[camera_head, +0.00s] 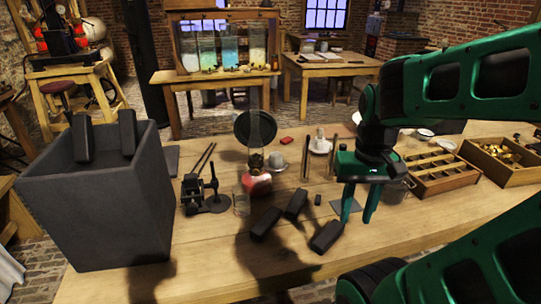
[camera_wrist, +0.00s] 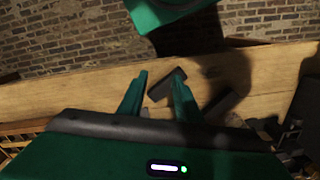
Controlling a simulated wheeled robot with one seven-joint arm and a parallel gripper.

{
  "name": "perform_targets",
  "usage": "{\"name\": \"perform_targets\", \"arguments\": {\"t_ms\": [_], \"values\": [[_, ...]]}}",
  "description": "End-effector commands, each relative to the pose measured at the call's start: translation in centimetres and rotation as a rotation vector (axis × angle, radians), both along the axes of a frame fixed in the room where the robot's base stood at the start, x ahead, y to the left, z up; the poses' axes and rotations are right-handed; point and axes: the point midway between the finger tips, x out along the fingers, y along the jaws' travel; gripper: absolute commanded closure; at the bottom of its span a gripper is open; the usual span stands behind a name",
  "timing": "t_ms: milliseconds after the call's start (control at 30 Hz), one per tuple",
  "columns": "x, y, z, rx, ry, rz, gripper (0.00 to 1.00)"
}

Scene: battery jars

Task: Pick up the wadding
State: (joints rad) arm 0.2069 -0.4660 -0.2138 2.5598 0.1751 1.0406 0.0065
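I cannot tell for sure which thing is the wadding; nothing in view is plainly a soft pad. A thin dark flat square (camera_head: 336,206) lies on the table beside my gripper's fingers. Three dark oblong blocks lie left of my gripper: a near one (camera_head: 327,236), a middle one (camera_head: 296,204) and a left one (camera_head: 264,224). My gripper (camera_head: 359,212) points down over the table, open and empty. In the wrist view its two fingers (camera_wrist: 160,92) stand apart, with one dark block (camera_wrist: 167,84) seen beyond them and another (camera_wrist: 221,104) to the right.
A large grey bin (camera_head: 95,215) stands at the left, with two dark blocks (camera_head: 128,132) at its top. Compartment trays (camera_head: 437,176) lie to the right.

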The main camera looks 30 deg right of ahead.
Motion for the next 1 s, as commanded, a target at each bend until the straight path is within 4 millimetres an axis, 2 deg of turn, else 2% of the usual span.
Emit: {"name": "perform_targets", "arguments": {"t_ms": [333, 367, 433, 467, 567, 667, 767, 1000], "values": [[0.0, 0.0, 0.0, 0.000, 0.000, 0.000, 0.69], [0.0, 0.0, 0.0, 0.000, 0.000, 0.000, 0.66], [-0.5, 0.0, 0.3, 0.000, -0.006, -0.002, 0.50], [-0.9, -0.1, 0.6, -0.001, -0.013, -0.004, 0.45], [0.3, -0.6, 1.3, -0.009, -0.012, -0.035, 0.45], [3.2, -1.5, 2.5, -0.024, -0.006, -0.096, 0.45], [7.2, -2.8, 3.8, -0.040, -0.002, -0.179, 0.45], [18.2, -5.5, 5.4, -0.070, -0.003, -0.389, 0.45]]}}
